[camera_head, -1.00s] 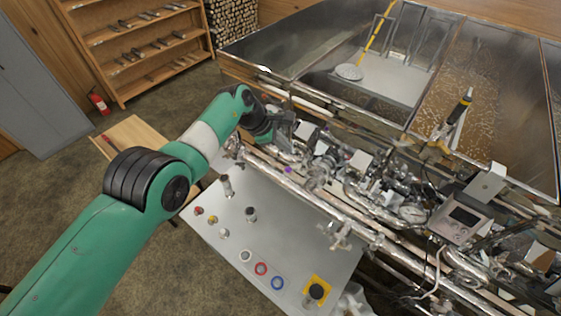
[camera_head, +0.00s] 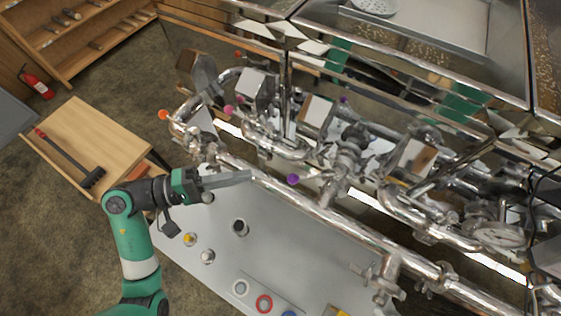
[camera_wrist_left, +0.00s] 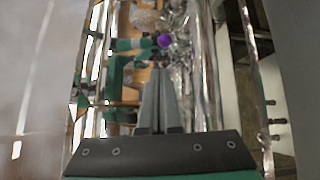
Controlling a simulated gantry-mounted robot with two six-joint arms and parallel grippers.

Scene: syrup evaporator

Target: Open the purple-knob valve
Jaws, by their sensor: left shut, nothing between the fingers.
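A small round purple knob (camera_head: 293,179) sits on the pipework above the front rail, near the middle of the head view. It also shows in the left wrist view (camera_wrist_left: 164,40), just beyond the fingertips. My left gripper (camera_head: 248,177) is shut and empty. Its fingers point right toward the purple knob, with a visible gap between them in the head view. In the left wrist view the closed fingers (camera_wrist_left: 158,76) point up the picture toward the knob. The valve body behind the knob is crowded by shiny pipes. My right gripper is not in view.
Orange (camera_head: 163,115) and pink (camera_head: 228,110) knobs sit on pipes to the left. A grey panel (camera_head: 290,245) with buttons lies below the gripper. A wooden table (camera_head: 90,140) holding a dark-headed tool stands left. Metal evaporator pans fill the back.

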